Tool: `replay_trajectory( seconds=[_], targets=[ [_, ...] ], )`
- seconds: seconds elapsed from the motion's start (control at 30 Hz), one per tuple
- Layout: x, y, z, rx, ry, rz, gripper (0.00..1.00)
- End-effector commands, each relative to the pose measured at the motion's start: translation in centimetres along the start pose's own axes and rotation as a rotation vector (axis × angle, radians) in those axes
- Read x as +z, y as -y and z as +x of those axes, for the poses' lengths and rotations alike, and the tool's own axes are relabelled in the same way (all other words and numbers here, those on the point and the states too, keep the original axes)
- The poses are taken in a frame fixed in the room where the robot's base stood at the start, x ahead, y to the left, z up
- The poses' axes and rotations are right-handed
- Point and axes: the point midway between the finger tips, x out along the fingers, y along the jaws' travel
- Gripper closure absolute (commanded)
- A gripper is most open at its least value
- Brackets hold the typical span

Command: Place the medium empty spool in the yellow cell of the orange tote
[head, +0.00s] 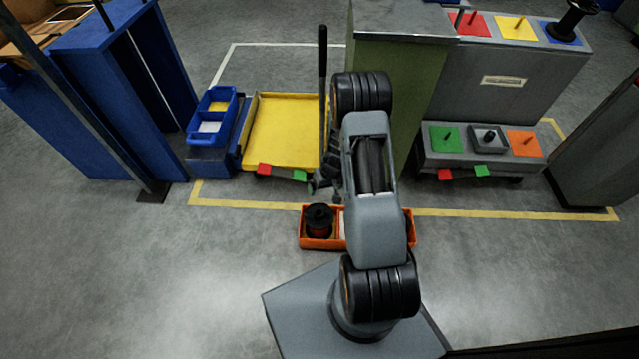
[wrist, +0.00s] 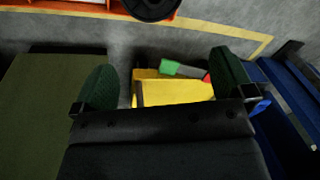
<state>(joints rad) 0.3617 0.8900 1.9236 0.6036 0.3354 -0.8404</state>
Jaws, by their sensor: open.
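The orange tote (head: 304,238) is on the floor just beyond my base. A dark spool with a reddish-brown core (head: 319,222) is in its left cell. A whitish cell shows beside it; my arm hides the rest, and I see no yellow cell. A tall black spool (head: 572,22) without visible winding stands at the blue pad on the upper rack shelf. A small dark piece (head: 490,136) is on the lower grey pad. I cannot tell which is the medium spool. My gripper (wrist: 165,80) is open and empty above the yellow cart bed, mostly hidden in the head view.
The yellow cart (head: 285,130) with a black upright handle is beyond the tote. A blue bin (head: 212,115) with yellow and white cells is left of it. An olive cabinet (head: 395,75) and the grey rack (head: 515,85) stand right. Floor at front left is clear.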

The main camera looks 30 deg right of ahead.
Motion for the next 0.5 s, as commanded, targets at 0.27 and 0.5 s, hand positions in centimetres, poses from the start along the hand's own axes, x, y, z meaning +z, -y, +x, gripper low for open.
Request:
replay_trajectory(
  seconds=[0.27, 0.5],
  targets=[
    [-0.3, 8.8, -15.6, -0.006, -0.053, -0.087, 0.00],
    [5.5, 13.9, -25.4, 0.047, -0.078, -0.126, 0.00]
  ],
)
